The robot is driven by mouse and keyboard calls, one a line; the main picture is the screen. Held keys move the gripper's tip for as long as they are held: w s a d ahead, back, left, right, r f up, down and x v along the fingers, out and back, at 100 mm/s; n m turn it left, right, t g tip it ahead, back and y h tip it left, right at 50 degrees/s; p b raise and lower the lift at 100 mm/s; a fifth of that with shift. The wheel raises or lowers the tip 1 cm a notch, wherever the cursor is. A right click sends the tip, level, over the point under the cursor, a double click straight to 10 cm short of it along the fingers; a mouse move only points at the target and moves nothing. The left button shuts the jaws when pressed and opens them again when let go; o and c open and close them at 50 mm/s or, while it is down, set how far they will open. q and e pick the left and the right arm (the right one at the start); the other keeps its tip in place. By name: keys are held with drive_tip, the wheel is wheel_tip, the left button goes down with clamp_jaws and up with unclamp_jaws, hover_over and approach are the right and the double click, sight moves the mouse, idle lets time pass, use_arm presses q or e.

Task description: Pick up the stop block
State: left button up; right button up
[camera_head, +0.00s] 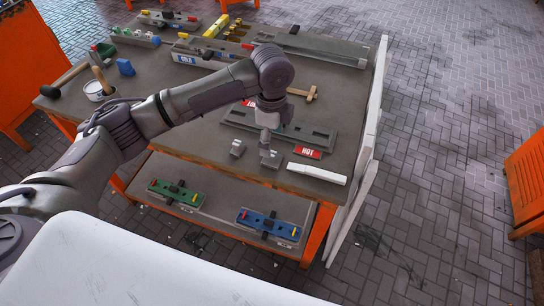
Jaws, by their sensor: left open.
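My left arm reaches in from the left over the workbench. My left gripper (267,128) points down near the front of the bench top, open, with its fingers small and hard to make out. A small grey block (270,158) sits just below the fingers; I cannot tell if they touch it. A second small grey block (237,147) sits on the bench just to the left, clear of the gripper. Either could be the stop block; I cannot tell which from this view. My right gripper does not show.
A long grey slotted fixture (310,137) lies behind the blocks. A red HOT label (307,152) and a white bar (317,173) lie to the right. A wooden T-shaped piece (304,93) lies farther back. A can (98,90) stands at the left. The lower shelf holds green and blue fixtures.

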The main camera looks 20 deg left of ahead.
sight(272, 153)
use_arm(q)
drive_tip(key=shift+s+d+f+p, duration=0.1)
drive_tip(key=shift+f+p, duration=0.25)
drive_tip(key=shift+f, duration=1.25)
drive_tip(key=shift+s+f+p, duration=0.1)
drive_tip(key=shift+f+p, duration=0.25)
drive_tip(key=shift+f, duration=1.25)
drive_tip(key=shift+c, duration=0.2)
drive_tip(key=c, duration=1.3)
drive_tip(key=shift+o, duration=0.2)
drive_tip(key=shift+r, duration=0.1)
